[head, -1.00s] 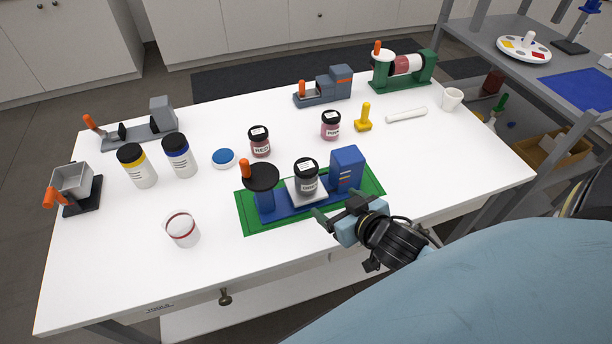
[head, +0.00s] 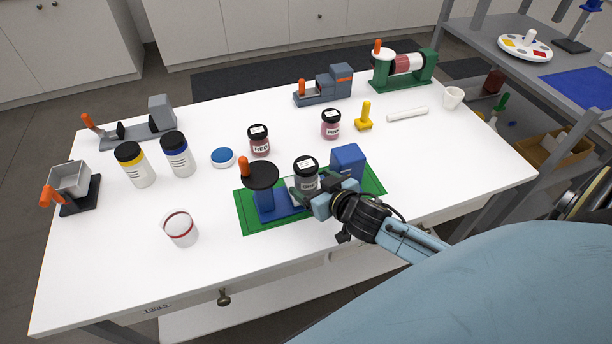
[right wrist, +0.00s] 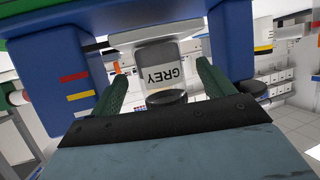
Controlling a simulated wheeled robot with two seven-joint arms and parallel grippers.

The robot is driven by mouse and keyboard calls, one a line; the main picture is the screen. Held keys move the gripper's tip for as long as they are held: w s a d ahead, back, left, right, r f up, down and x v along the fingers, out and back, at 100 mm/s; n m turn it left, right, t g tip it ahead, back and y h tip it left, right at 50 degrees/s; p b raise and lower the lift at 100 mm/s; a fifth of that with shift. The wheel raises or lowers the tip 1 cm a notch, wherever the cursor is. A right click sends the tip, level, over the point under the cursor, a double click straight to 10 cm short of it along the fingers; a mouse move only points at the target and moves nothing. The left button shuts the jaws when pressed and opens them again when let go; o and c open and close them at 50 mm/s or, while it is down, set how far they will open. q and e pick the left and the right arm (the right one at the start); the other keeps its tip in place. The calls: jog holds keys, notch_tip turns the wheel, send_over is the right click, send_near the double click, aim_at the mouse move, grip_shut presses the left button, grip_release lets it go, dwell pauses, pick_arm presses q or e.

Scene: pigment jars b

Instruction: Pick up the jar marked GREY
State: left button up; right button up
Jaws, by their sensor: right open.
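The jar marked GREY (head: 306,175) has a black lid and grey contents. It stands on the blue and green stand, between a blue post with a round black top (head: 261,180) and a blue block (head: 348,160). My right gripper (head: 308,192) is open at the front of the jar. In the right wrist view the jar (right wrist: 160,72) appears upside down, label readable as GREY, between the two green fingers (right wrist: 160,88). Whether the fingers touch it cannot be told. The gripper hides the jar's lower part in the head view. My left gripper is not in view.
A jar marked RED (head: 259,140) and a pink jar (head: 331,124) stand behind the green base (head: 244,217). A blue round lid (head: 223,157), a white cup with a red band (head: 180,228) and two larger bottles are to the left. The front right of the table is clear.

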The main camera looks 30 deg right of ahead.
aim_at(306, 181)
jog(key=x, duration=0.4)
jog(key=shift+f+b, duration=0.35)
jog(key=c, duration=1.1)
